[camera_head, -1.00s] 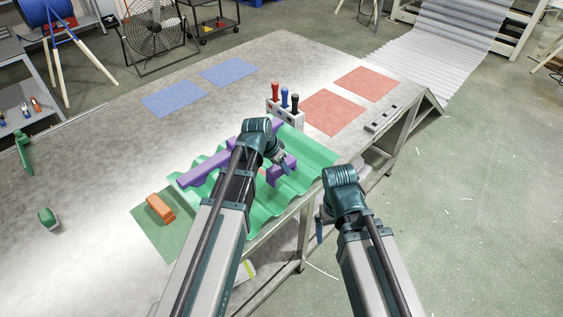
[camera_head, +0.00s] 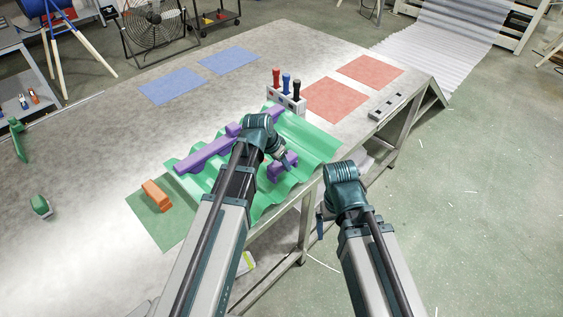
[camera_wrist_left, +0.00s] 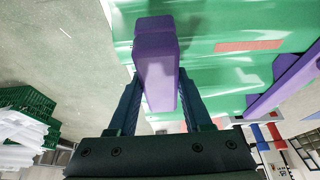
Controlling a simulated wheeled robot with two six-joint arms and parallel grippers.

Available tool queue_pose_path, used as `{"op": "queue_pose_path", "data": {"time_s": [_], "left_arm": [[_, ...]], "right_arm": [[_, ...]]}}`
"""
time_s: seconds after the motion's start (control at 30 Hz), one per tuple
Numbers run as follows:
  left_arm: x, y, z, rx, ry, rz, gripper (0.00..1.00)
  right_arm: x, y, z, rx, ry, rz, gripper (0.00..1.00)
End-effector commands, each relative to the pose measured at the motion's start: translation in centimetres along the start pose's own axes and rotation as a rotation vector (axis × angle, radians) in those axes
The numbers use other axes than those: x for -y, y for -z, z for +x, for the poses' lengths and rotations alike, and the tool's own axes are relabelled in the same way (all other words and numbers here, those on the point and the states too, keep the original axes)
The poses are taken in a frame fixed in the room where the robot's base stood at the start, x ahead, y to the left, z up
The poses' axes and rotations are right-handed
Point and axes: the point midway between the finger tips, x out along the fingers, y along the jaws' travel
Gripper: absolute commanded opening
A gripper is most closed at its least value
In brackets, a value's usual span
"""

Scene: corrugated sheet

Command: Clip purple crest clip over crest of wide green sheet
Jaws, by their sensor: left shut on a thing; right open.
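The wide green sheet (camera_head: 305,143) lies on the table near its front edge, with wavy crests. A purple crest clip (camera_head: 283,166) is by my left gripper (camera_head: 284,163), at the sheet's front part. In the left wrist view the purple clip (camera_wrist_left: 156,58) is between the two fingers, which are shut on it, with the green sheet (camera_wrist_left: 220,60) behind. Whether the clip touches a crest cannot be told. A long purple bar (camera_head: 205,154) lies across the sheet. My right gripper (camera_head: 322,222) is open and empty, off the table's front edge; its fingers are partly hidden.
An orange block (camera_head: 157,195) sits on a green mat (camera_head: 150,222) at the sheet's left. A rack (camera_head: 288,103) with red, blue and black-handled tools stands behind the sheet. Red mats (camera_head: 335,100) and blue mats (camera_head: 170,86) lie flat. A green-and-white item (camera_head: 40,206) lies at left.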

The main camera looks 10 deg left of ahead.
Motion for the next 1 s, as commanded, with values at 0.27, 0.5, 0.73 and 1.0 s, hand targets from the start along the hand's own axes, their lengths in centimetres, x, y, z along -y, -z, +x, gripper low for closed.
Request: {"op": "queue_pose_path", "data": {"time_s": [0.27, 0.5, 0.73, 1.0], "left_arm": [[0.0, -1.1, 2.7, 0.000, 0.000, 0.000, 0.00], [0.0, -1.3, 3.2, 0.001, 0.000, 0.000, 0.00], [-0.1, -1.4, 3.1, 0.004, -0.001, 0.001, 0.00], [-0.1, -1.6, 3.4, 0.006, -0.002, 0.001, 0.00]], "right_arm": [[0.3, 0.2, 2.9, 0.000, 0.000, 0.000, 0.97], [0.3, 0.2, 3.4, 0.000, 0.000, 0.000, 0.97], [0.3, 0.2, 3.4, 0.000, 0.000, 0.000, 0.97], [0.3, 0.2, 3.6, 0.000, 0.000, 0.000, 0.97]]}}
